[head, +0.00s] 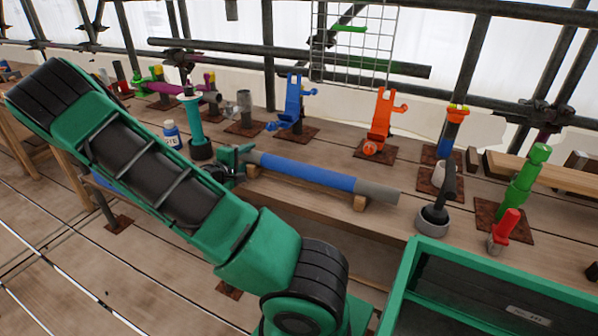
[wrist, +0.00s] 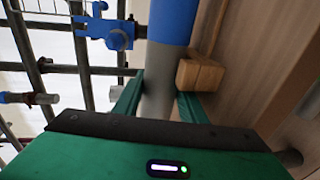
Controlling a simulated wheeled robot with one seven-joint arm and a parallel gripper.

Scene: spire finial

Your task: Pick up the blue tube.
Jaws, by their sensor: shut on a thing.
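The blue tube (head: 306,174) has a long blue middle and bare grey ends. In the head view it lies along the wooden table, on wooden blocks. My gripper (head: 240,160) is at its left grey end, with green fingers on either side. In the wrist view the tube (wrist: 172,22) runs away from me, and my gripper (wrist: 158,100) is shut on its grey end. A wooden block (wrist: 200,74) is close beside the tube there. Whether the tube touches its supports at the gripper end is hidden.
A blue bracket (head: 292,105) and an orange bracket (head: 381,125) stand behind the tube. A grey cup with a dark handle (head: 433,220) stands right of it. A green crate (head: 408,268) is at the lower right. Scaffold poles cross the back.

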